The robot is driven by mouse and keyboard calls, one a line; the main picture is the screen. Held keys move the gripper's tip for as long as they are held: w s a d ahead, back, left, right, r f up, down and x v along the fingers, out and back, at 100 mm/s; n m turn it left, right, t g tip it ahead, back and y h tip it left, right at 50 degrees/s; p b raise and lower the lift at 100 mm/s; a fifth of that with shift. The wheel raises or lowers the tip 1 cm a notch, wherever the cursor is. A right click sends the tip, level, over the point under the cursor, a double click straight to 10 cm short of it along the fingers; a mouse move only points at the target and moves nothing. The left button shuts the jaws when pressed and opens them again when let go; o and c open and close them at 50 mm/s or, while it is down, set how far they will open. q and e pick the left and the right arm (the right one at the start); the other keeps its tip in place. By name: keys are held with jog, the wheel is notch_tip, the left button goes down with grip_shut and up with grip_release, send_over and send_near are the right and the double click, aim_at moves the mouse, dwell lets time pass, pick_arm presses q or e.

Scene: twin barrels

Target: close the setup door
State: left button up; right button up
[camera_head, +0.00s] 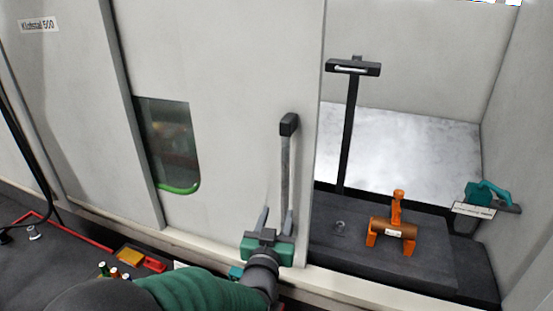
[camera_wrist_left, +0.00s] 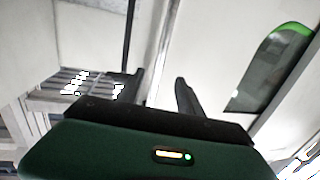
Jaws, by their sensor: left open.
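The setup door (camera_head: 235,60) is a pale sliding panel with a window (camera_head: 168,145) and an upright grey bar handle (camera_head: 286,165) near its right edge. The doorway to its right stands open. My left gripper (camera_head: 276,218) is open at the handle's lower end. Its right finger overlaps the bar in the head view; contact cannot be told. In the left wrist view the open fingers (camera_wrist_left: 162,88) point at the pale door surface, and the window (camera_wrist_left: 272,65) is at the right. A thin dark bar there cannot be identified surely. My right gripper is not in view.
Inside the opening are a black post with a crossbar (camera_head: 352,68), an orange fixture (camera_head: 393,225) on a dark block (camera_head: 430,260), and a teal-handled tool (camera_head: 488,196) at the right wall. Red-edged trays with small items (camera_head: 130,257) lie at lower left.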

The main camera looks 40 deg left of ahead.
aim_at(287, 180)
pick_arm(q)
jog(key=p+x, duration=0.2)
jog(key=x, duration=0.3)
jog(key=r+p+x, duration=0.1)
jog(key=p+x, duration=0.1)
jog(key=x, duration=0.3)
jog(key=p+x, duration=0.2)
jog(key=x, duration=0.3)
jog(key=shift+w+a+r+p, duration=0.1)
jog(key=shift+a+r+p, duration=0.25)
jog(key=shift+a, duration=0.15)
jog(key=shift+r, duration=0.1)
jog(key=shift+d+r, duration=0.1)
jog(key=shift+d, duration=0.05)
jog(key=shift+s+d+r, duration=0.15)
jog(key=shift+s+d, duration=0.1)
jog(key=shift+d, duration=0.25)
jog(key=shift+w+d, duration=0.15)
jog(key=shift+w, duration=0.05)
jog(key=c, duration=0.5)
jog(key=shift+a, duration=0.3)
grip_shut()
jog(key=shift+s+a, duration=0.15)
jog(key=shift+a, duration=0.05)
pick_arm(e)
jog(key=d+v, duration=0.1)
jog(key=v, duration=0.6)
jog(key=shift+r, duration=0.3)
